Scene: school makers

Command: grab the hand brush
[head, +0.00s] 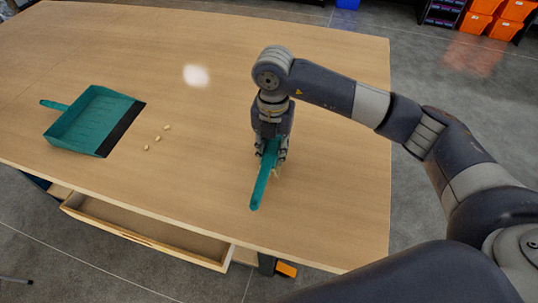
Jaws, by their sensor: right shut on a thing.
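A teal hand brush (262,184) is at the middle right of the wooden table in the head view. Its handle points toward the table's front edge, and a bit of pale bristle shows beside it. My right gripper (270,158) points down from above and is shut on the brush. The gripper hides the far part of the brush. I cannot tell whether the brush still touches the table. My left gripper is not in view.
A teal dustpan (92,120) with a dark front lip lies on the left of the wooden table (200,45). Several small pale bits (158,138) lie beside it. An open drawer (145,232) sticks out below the front edge. Orange bins (490,15) stand far behind.

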